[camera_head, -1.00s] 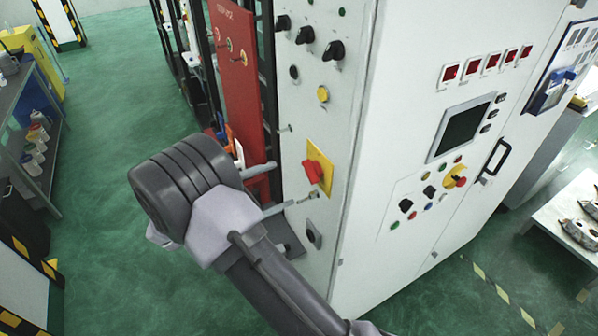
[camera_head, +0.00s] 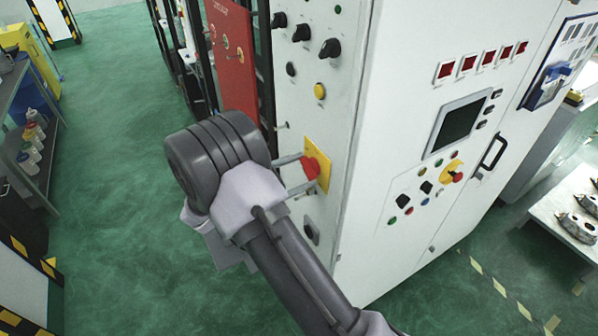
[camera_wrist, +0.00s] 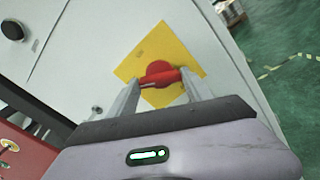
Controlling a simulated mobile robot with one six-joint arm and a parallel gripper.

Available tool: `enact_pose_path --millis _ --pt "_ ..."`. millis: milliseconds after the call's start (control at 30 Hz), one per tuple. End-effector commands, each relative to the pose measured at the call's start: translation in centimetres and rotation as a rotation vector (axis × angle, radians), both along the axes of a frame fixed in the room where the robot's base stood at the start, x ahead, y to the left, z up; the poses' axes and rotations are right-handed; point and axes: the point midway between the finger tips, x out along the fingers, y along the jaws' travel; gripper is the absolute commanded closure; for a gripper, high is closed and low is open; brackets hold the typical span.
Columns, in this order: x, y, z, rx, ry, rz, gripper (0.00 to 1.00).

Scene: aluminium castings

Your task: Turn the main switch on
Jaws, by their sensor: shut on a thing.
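The main switch is a red rotary handle (camera_head: 311,167) on a yellow plate (camera_head: 322,156), set on the narrow side of the white cabinet. My gripper (camera_head: 299,174) reaches it from the left, its two fingers one above the other. In the wrist view the red handle (camera_wrist: 162,75) lies between the fingertips (camera_wrist: 160,82), with one finger at each end of it, and the yellow plate (camera_wrist: 133,64) shows behind it. My gripper is shut on the handle. My arm hides part of the cabinet's lower side.
The white cabinet (camera_head: 400,120) fills the middle. Black knobs (camera_head: 329,48) and a yellow button (camera_head: 319,91) sit above the switch. A red panel (camera_head: 233,60) stands to the left. Green floor (camera_head: 110,150) is clear further left, beside a shelf with bottles (camera_head: 32,140).

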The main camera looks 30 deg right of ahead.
Motion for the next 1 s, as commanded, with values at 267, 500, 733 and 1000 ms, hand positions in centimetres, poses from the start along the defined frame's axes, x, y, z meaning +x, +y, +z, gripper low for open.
enact_pose_path --millis 267,500,733,1000 --pt "0.01 0.02 -0.08 0.001 -0.032 0.0 0.82" --pt "0.01 0.02 -0.25 0.006 -0.171 0.0 0.82" --pt "0.0 0.02 -0.34 0.014 -0.382 -0.001 0.82" --pt "0.0 0.02 -0.39 0.022 -0.636 0.0 0.82"
